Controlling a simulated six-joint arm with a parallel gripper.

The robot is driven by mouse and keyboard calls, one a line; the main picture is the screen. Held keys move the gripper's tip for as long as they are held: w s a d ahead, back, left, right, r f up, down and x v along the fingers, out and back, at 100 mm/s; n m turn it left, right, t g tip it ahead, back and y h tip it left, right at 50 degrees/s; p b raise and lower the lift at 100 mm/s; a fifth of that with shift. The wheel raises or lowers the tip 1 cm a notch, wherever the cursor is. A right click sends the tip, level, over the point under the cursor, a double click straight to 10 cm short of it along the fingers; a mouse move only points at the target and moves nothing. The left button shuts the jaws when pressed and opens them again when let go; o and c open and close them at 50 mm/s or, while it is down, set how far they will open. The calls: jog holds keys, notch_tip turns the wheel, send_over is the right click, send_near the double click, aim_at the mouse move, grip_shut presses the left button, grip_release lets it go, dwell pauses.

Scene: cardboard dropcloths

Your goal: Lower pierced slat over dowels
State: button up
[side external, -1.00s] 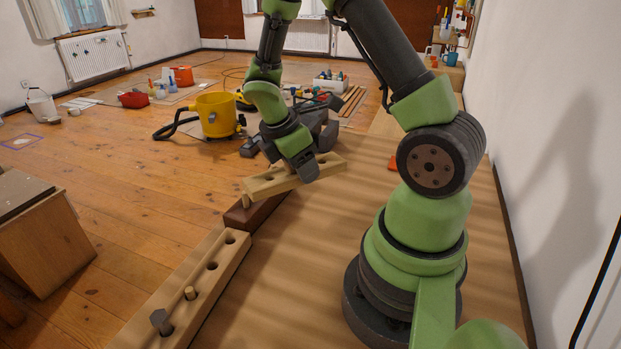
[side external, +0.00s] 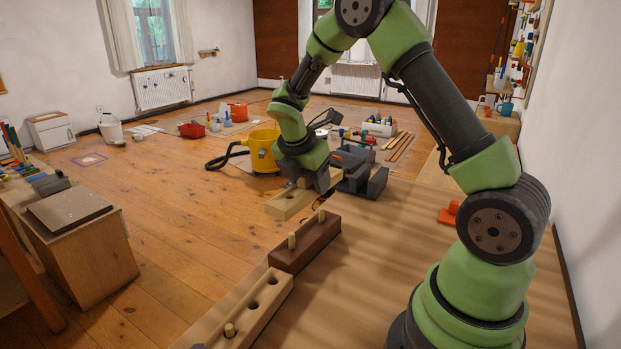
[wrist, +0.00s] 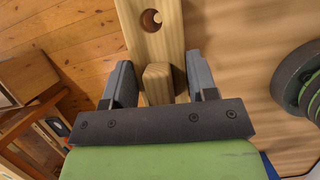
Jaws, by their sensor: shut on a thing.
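My gripper (side external: 312,182) points down beyond the dark brown block and is shut on the pierced slat (side external: 285,206). In the wrist view, the fingers (wrist: 159,80) close around a raised wooden grip (wrist: 158,78) on the pale slat (wrist: 145,40), and one round hole shows ahead of them. The dark brown block (side external: 298,256) carries two upright pale dowels, a near dowel (side external: 291,241) and a far dowel (side external: 321,215). Both dowel tops are bare. The slat appears apart from them, on their far side; its exact height is unclear.
A long pale board with holes (side external: 262,304) lies in front of the brown block, with a peg (side external: 229,330) in one hole. An orange object (side external: 448,214) lies on the bench (side external: 400,255) to the right.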

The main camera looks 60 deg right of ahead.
aim_at(299, 191)
jog(key=shift+f, duration=2.55)
jog(key=shift+f, duration=2.2)
jog(key=o, duration=1.1)
jog(key=v, duration=1)
jog(key=shift+f, duration=0.1)
jog(key=shift+a, duration=0.1)
